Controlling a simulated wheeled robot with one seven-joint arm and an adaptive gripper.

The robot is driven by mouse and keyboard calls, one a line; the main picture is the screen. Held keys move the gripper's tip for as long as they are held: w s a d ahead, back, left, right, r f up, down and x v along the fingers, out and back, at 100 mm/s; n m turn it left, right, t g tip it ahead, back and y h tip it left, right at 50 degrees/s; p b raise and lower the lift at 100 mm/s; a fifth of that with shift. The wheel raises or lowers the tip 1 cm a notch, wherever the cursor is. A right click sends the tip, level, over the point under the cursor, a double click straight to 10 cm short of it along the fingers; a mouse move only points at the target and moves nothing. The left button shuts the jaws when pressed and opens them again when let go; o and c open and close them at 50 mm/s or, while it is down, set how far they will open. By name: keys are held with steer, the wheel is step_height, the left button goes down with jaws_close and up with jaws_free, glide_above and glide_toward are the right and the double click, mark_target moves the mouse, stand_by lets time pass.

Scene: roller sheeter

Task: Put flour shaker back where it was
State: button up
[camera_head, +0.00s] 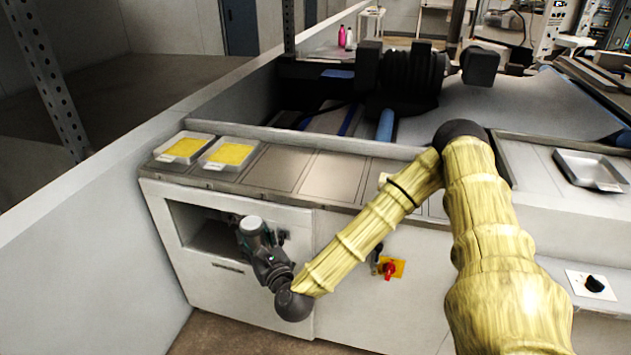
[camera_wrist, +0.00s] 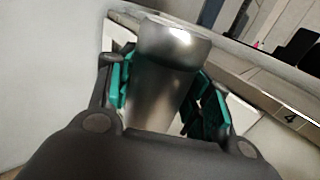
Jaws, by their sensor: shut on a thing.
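The flour shaker (camera_wrist: 165,75) is a metal cylinder with a wider rounded rim at its top. In the head view its pale top (camera_head: 250,224) shows above my gripper (camera_head: 262,242). In the wrist view my gripper (camera_wrist: 160,95) has its green-padded fingers on both sides of the shaker, shut on it. The shaker is held in front of the cabinet's open recess (camera_head: 205,232), at the right part of that opening. I cannot tell whether it is inside the opening or just before it. The lower part of the shaker is hidden by my gripper.
Two trays of yellow stuff (camera_head: 228,154) stand on the worktop (camera_head: 268,168) above the recess. A red knob on a yellow plate (camera_head: 390,269) is on the cabinet front, right of my forearm. A white wall (camera_head: 95,215) borders the left. An empty metal tray (camera_head: 590,170) lies far right.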

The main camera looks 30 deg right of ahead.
steer(key=s+d+r+b, duration=0.1)
steer(key=d+r+b, duration=0.35)
steer(key=d, duration=0.75)
steer(key=s+d+r+b, duration=0.1)
steer(key=d+r+b, duration=0.4)
steer(key=d, duration=0.7)
steer(key=shift+h, duration=0.3)
steer(key=w+d+p, duration=0.1)
steer(key=w, duration=0.4)
steer(key=w+d+p, duration=0.1)
steer(key=w, duration=0.4)
steer(key=w+d+p, duration=0.1)
steer(key=w, duration=0.4)
steer(key=shift+w+d, duration=0.35)
step_height(320, 180, down, 3)
steer(key=shift+w+r+p, duration=0.1)
steer(key=shift+w+p, duration=0.05)
steer(key=shift+p, duration=0.35)
steer(key=shift+f, duration=0.45)
steer(key=shift+f, duration=0.15)
steer(key=o, duration=1.1)
steer(key=shift+r, duration=0.2)
